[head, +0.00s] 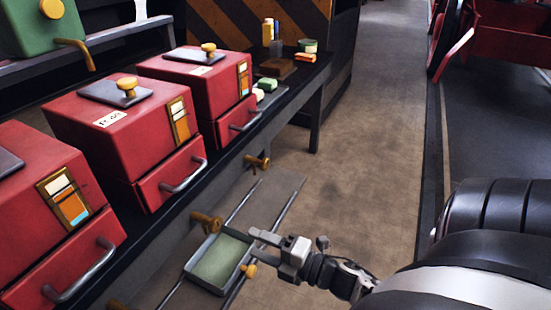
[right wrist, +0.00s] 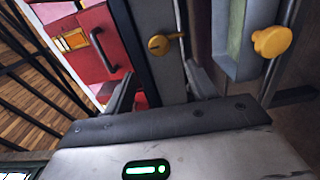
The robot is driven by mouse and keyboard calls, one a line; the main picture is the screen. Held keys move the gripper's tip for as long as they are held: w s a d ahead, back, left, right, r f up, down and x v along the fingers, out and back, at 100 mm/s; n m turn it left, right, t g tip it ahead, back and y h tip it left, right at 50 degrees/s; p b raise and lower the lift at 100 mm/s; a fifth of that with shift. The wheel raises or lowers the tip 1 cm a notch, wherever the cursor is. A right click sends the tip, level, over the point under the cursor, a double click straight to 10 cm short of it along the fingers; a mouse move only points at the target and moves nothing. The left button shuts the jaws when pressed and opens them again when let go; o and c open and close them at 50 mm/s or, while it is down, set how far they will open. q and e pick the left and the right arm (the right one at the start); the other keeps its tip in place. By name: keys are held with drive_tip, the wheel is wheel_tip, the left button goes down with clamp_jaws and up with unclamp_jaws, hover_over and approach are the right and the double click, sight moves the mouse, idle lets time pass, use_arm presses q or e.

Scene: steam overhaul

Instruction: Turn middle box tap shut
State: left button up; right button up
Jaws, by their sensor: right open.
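The middle red box (head: 120,135) stands on the bench, with a brass knob on its lid and a metal drawer handle. Below it, a brass tap (head: 207,222) sticks out from the bench front. In the right wrist view, a brass tap (right wrist: 159,45) shows ahead of the fingers, its lever pointing right. My right gripper (head: 256,240) is open and empty, just right of the tap and apart from it. The right wrist view shows its two fingers (right wrist: 163,85) spread on either side below the tap. My left gripper is in neither view.
A grey tray (head: 192,266) with a green inside and yellow knob (head: 249,270) sits on rails under the gripper. Another brass tap (head: 258,162) is farther along the bench. Red boxes stand at near left (head: 30,190) and far (head: 205,75). The floor (head: 370,150) beyond is clear.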

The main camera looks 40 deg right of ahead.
drive_tip(key=v, duration=0.3)
drive_tip(key=shift+s+d, duration=0.1)
drive_tip(key=shift+s, duration=0.2)
idle(0.3)
